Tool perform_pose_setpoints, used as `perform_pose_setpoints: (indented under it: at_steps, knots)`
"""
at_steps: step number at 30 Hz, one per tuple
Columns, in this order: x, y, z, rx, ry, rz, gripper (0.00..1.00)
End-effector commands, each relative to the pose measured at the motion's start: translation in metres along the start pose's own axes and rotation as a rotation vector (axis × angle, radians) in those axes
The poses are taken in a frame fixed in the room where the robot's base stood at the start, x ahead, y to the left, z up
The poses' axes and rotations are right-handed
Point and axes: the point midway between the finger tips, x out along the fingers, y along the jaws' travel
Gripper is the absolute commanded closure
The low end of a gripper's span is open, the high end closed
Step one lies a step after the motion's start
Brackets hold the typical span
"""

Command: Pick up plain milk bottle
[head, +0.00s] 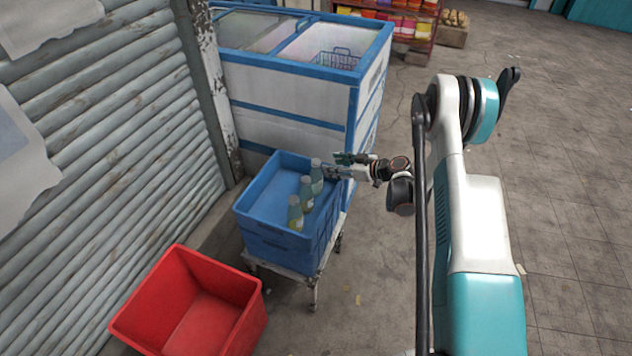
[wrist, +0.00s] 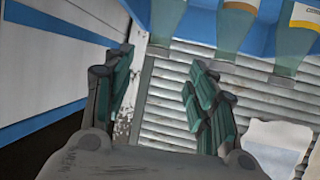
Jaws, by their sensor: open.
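Three pale green-glass bottles stand in a row in a blue crate (head: 262,243): a far bottle (head: 317,177), a middle bottle (head: 306,194) and a near bottle (head: 295,214). I cannot tell which holds plain milk. My gripper (head: 335,165) is open just right of the far bottle, at the crate's right rim. In the wrist view, the spread fingers of my gripper (wrist: 163,65) point at one bottle (wrist: 164,22), which lies ahead of the gap. Two more bottles stand to its right there; labels show on the middle one (wrist: 236,30) and the right one (wrist: 295,35).
A blue-and-white chest freezer (head: 290,97) stands directly behind the crate. An empty red bin (head: 190,305) is in front of it. A corrugated shutter (head: 110,130) closes off the left. The crate rests on a wheeled cart (head: 300,276). Floor at the right is clear.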

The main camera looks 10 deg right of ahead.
Motion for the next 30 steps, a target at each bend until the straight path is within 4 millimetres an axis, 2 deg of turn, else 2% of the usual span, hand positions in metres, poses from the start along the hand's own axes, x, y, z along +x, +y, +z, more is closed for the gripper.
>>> perform_pose_setpoints:
  at_steps: [1, 4, 14, 24, 30]
  knots:
    - [0.011, -0.001, 0.003, -0.001, 0.0, -0.002, 0.48]
    - [0.027, 0.0, 0.002, -0.001, -0.001, -0.001, 0.48]
    - [0.048, 0.001, 0.002, 0.001, 0.0, 0.0, 0.48]
    - [0.091, 0.002, 0.005, 0.0, 0.0, -0.001, 0.48]
    - [0.094, 0.003, 0.003, 0.001, 0.0, 0.001, 0.48]
